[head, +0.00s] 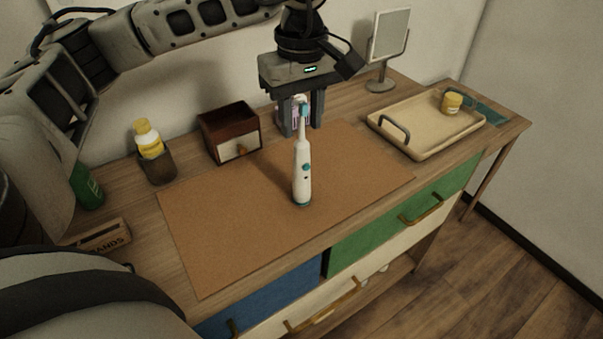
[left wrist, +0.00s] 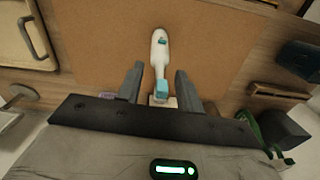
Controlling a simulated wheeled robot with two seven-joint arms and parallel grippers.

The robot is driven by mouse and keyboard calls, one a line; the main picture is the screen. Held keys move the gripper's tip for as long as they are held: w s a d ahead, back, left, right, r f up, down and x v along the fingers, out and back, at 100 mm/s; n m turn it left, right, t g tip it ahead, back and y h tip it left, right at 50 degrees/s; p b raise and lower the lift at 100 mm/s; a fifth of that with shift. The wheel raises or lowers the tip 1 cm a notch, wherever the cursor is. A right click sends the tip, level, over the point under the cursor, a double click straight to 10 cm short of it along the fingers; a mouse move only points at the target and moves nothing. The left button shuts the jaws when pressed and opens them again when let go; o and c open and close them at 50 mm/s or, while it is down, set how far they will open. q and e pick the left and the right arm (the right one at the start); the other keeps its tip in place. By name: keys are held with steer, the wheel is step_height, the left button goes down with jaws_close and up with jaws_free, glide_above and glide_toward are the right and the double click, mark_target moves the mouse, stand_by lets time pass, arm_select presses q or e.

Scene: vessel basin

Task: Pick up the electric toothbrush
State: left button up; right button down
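The electric toothbrush (head: 303,178), white with a teal head and button, stands upright on the brown mat (head: 230,220). My left gripper (head: 302,131) points down over it, with its fingers apart and the brush head showing between them. In the left wrist view the toothbrush (left wrist: 158,48) lies in line with the gap of my left gripper (left wrist: 159,70), its teal head between the fingers. I see no finger closed on it; whether one touches it I cannot tell. My right gripper is not in view.
A small wooden drawer box (head: 228,132), a yellow-capped bottle (head: 148,138) in a holder and a mirror (head: 388,40) stand along the back. A pale purple item is partly hidden behind the gripper. The mat's front is clear.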

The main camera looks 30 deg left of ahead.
arm_select(q)
steer(key=shift+f, duration=0.15)
jaws_close()
